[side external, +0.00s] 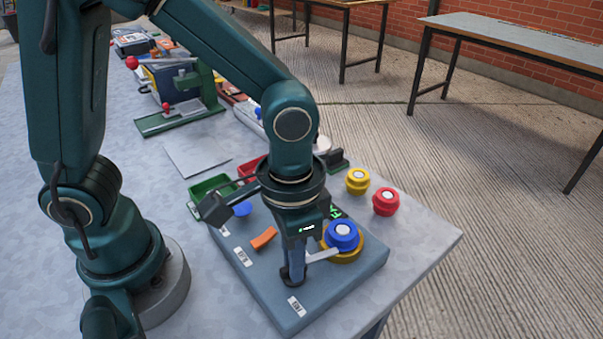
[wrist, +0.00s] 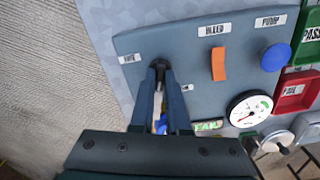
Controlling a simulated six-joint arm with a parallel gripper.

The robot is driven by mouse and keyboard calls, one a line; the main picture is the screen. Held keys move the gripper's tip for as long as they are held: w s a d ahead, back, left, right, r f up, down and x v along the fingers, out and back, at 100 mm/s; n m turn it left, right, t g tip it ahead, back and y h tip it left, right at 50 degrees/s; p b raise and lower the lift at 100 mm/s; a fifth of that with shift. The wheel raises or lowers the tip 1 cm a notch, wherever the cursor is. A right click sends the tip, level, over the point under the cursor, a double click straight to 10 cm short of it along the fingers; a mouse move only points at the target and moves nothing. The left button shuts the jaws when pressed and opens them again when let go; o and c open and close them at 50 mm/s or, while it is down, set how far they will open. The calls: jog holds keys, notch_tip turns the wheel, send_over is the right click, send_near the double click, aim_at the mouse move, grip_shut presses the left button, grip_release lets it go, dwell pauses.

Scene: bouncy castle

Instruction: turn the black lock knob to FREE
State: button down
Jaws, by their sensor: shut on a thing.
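The black lock knob (wrist: 159,65) stands on the grey-blue panel (side external: 262,284), between my fingertips in the wrist view. My gripper (wrist: 160,78) points down at the panel with its two fingers closed on the sides of the knob. In the side view my gripper (side external: 294,268) is low over the panel's front part, and the fingers mostly hide the knob. A small white label (wrist: 187,88) lies right of the knob; its text is too small to read. The knob's setting cannot be read.
On the panel are an orange lever (side external: 263,238), a blue button (wrist: 274,57), a round gauge (wrist: 250,108) and a blue-and-yellow fitting (side external: 343,237) close beside my gripper. Green (side external: 211,186) and red trays are behind. Yellow (side external: 358,181) and red (side external: 386,201) caps stand right.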

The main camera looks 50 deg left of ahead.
jog(key=m, duration=1.1)
jog(key=shift+m, duration=1.8)
jog(key=c, duration=0.9)
grip_release()
jog(key=shift+r, duration=0.1)
jog(key=shift+r, duration=2.5)
